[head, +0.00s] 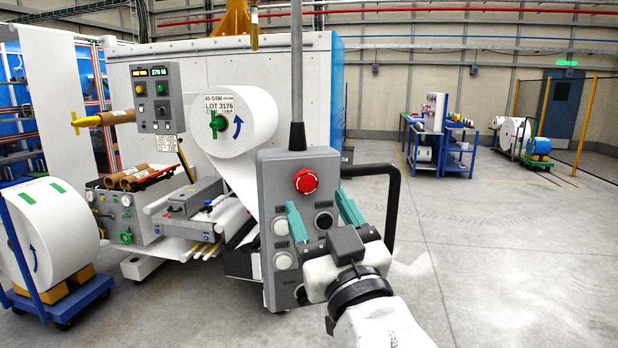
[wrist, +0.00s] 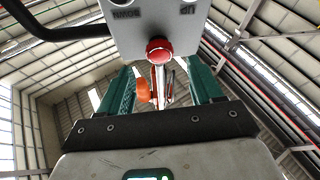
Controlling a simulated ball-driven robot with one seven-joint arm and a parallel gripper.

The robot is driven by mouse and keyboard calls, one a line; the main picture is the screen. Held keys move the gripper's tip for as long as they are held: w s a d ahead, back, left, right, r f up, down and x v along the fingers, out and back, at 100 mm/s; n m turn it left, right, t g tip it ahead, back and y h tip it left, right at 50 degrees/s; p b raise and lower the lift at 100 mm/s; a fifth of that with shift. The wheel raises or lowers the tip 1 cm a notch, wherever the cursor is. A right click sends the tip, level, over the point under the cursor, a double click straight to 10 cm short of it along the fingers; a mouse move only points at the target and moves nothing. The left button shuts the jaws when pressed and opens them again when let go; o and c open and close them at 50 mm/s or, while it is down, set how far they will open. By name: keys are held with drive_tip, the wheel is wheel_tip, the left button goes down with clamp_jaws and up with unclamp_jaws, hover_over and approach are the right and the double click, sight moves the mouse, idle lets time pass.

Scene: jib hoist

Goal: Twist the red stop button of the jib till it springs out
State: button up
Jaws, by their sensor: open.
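The red stop button (head: 306,181) is a round red knob near the top of the grey control box (head: 268,170) of the jib, which hangs on a grey pole. Its face is seen whole in the head view; I cannot tell whether it is pressed in. My gripper (head: 321,206) has its two teal fingers spread apart, in front of the box and a little below the button, with nothing between them. In the wrist view the red button (wrist: 158,48) shows beyond the gap of my gripper (wrist: 161,72), roughly centred, and the box's lettering appears upside down.
White and black buttons (head: 283,260) sit lower on the box. A black bar handle (head: 394,200) curves along its right side. A machine with a large white roll (head: 250,125) stands behind. The floor (head: 500,250) to the right is clear.

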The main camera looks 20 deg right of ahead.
sight(306, 185)
drive_tip(key=shift+p+x, duration=0.7)
drive_tip(key=shift+x, duration=1.9)
drive_tip(key=shift+c, duration=0.4)
drive_tip(key=c, duration=1)
drive_tip(key=shift+f+m+b, duration=0.2)
drive_tip(key=shift+m+b, duration=0.1)
drive_tip(key=shift+b, duration=0.25)
drive_tip(key=shift+m+b, duration=0.3)
drive_tip(key=shift+b, duration=0.15)
drive_tip(key=m+h+b, duration=0.2)
drive_tip(key=m+b, duration=0.1)
drive_tip(key=shift+a+f, duration=0.1)
drive_tip(key=shift+f, duration=0.05)
drive_tip(key=m+h+b, duration=0.1)
drive_tip(key=m+b, duration=0.2)
drive_tip(key=m+h+b, duration=0.1)
drive_tip(key=m+b, duration=0.1)
drive_tip(key=shift+a+r+g+h, duration=0.1)
drive_tip(key=shift+r+g+h, duration=0.2)
